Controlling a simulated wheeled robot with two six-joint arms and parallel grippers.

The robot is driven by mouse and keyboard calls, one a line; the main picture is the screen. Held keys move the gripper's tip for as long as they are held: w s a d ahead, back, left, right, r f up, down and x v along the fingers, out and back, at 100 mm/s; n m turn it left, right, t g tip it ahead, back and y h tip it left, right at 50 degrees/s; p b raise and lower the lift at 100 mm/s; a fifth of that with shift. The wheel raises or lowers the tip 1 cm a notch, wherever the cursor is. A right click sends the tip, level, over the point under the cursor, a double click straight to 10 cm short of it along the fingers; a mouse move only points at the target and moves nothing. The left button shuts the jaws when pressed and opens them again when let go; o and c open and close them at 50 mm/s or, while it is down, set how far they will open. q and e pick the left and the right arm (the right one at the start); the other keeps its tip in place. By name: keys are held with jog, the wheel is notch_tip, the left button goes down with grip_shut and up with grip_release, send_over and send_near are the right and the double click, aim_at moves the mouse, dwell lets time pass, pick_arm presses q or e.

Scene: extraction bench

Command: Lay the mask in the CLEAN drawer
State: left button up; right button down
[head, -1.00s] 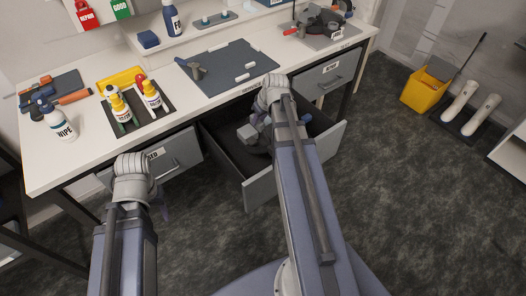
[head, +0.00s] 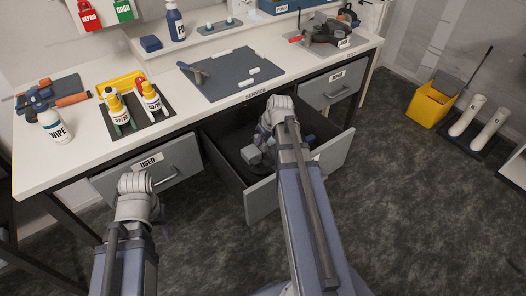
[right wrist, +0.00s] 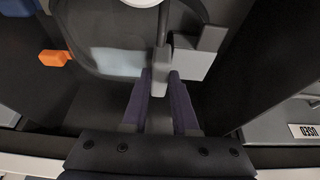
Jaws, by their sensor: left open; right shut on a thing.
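The mask (head: 252,155) is inside the open middle drawer (head: 263,200), in the left part of its dark interior. My right gripper (head: 265,139) reaches down into this drawer. In the right wrist view its purple fingers (right wrist: 161,85) are shut on a grey part of the mask, close to a grey block (right wrist: 195,62) and a clear visor. Whether the mask touches the drawer floor cannot be told. The open drawer's label is not visible. My left gripper (head: 166,232) is open and empty, in front of the shut USED drawer (head: 160,172); its fingers are mostly hidden.
Another shut drawer (head: 330,85) is at the right. A yellow bucket (head: 430,103) stands on the floor at right.

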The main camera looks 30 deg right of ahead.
jog(key=shift+f+b, duration=1.8)
jog(key=shift+f, duration=0.15)
jog(key=c, duration=0.7)
grip_release()
jog(key=p+v, duration=1.1)
jog(key=v, duration=0.1)
